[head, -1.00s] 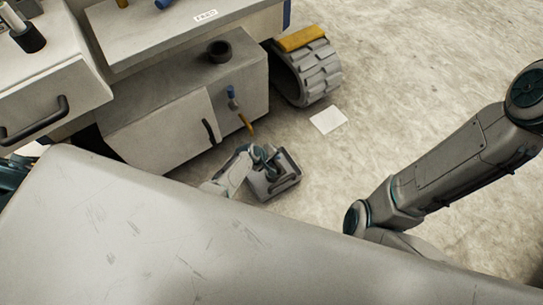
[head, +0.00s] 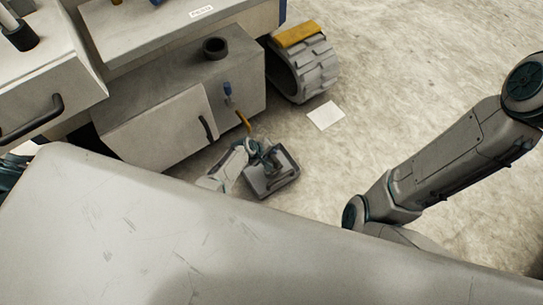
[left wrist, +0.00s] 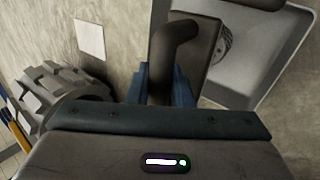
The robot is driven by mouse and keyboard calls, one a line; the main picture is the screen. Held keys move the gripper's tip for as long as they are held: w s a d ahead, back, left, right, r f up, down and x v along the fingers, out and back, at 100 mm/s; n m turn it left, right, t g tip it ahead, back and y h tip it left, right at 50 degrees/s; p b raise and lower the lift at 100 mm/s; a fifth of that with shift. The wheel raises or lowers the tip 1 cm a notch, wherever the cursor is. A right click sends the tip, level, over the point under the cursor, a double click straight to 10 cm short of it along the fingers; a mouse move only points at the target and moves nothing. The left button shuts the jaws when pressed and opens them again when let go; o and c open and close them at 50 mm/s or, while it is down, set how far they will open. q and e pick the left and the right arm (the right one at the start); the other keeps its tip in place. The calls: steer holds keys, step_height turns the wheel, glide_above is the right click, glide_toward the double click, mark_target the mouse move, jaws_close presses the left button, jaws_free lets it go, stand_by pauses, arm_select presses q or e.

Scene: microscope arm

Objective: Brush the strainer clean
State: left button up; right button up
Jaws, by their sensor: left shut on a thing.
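My left gripper (head: 256,152) is low by the floor, beside the cabinet's right end. In the left wrist view its blue fingers (left wrist: 168,85) are shut on a dark bent handle (left wrist: 177,42). The handle joins a dark grey block. Behind it lies a light grey tray-like box (left wrist: 277,72), also seen in the head view (head: 284,181). A round ribbed grate (left wrist: 224,40), which looks like the strainer, shows partly inside it. A blue piece (head: 228,89) and a yellow stick (head: 243,120) are at the cabinet's end; I cannot tell whether either is a brush. My right gripper is out of view.
The grey cabinet (head: 153,130) has a dark door handle and a black ring-shaped cup (head: 215,48) on top. A ridged wheel (head: 312,70) stands behind, with a white sheet (head: 326,116) on the floor nearby. The floor to the right is mostly clear.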

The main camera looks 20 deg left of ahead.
arm_select(q)
steer(key=shift+w+a, duration=0.35)
steer(key=shift+a, duration=0.1)
steer(key=shift+d, duration=0.1)
steer(key=shift+s+d, duration=0.5)
steer(key=shift+d, duration=0.1)
steer(key=shift+s+d+p, duration=0.45)
steer(key=shift+d, duration=0.1)
steer(key=shift+w+a, duration=0.1)
steer(key=shift+a, duration=0.05)
steer(key=shift+w+a+b, duration=0.5)
steer(key=shift+w+a, duration=0.35)
steer(key=shift+a, duration=0.25)
